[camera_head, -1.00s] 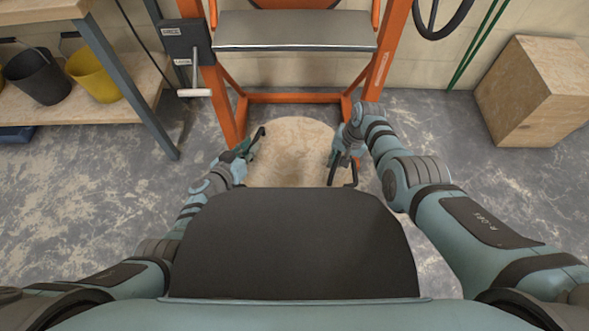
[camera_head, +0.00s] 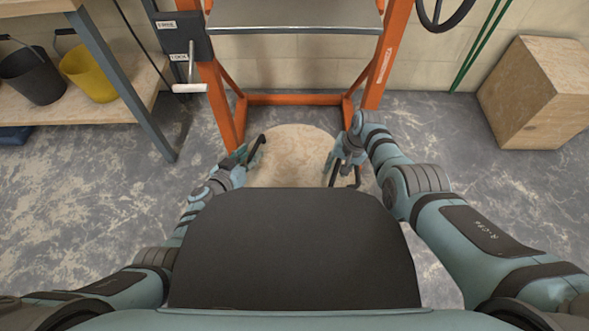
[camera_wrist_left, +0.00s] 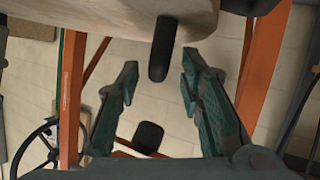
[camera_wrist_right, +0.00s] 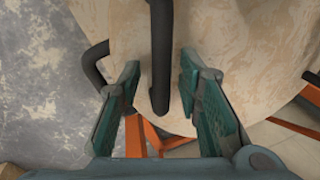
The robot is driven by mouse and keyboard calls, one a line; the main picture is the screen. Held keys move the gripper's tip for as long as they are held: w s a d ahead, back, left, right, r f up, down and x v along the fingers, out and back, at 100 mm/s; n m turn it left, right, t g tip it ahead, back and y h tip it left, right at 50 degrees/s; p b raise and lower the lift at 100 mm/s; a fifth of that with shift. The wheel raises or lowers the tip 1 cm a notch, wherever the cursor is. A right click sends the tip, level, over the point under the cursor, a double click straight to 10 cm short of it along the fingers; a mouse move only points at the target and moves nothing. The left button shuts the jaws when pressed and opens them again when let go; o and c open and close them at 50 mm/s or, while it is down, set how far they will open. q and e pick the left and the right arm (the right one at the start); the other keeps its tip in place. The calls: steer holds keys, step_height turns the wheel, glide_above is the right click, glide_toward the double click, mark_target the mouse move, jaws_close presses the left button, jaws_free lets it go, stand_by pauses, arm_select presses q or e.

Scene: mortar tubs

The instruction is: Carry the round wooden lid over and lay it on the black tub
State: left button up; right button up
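The round wooden lid (camera_head: 294,150) shows between my two arms in the head view, its near part hidden by my body. It has black bar handles. My left gripper (camera_head: 250,155) is at the lid's left edge; in the left wrist view a black handle end (camera_wrist_left: 163,52) lies between its fingers, with gaps on both sides. My right gripper (camera_head: 343,168) is at the right edge; in the right wrist view a black bar (camera_wrist_right: 161,60) runs between its parted fingers, with narrow gaps. A black bucket-like tub (camera_head: 35,75) stands on the left shelf; I cannot tell if it is the task's tub.
An orange frame (camera_head: 225,110) with a metal platform (camera_head: 290,18) stands behind the lid. A yellow bucket (camera_head: 92,72) is on the wooden shelf (camera_head: 70,112) at left. A wooden box (camera_head: 540,95) is at right.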

steer(key=shift+r, duration=0.15)
arm_select(q)
steer(key=v, duration=1.2)
arm_select(e)
step_height(320, 180, up, 12)
steer(key=d, duration=0.2)
steer(key=shift+s+f, duration=0.2)
steer(key=shift+s, duration=0.2)
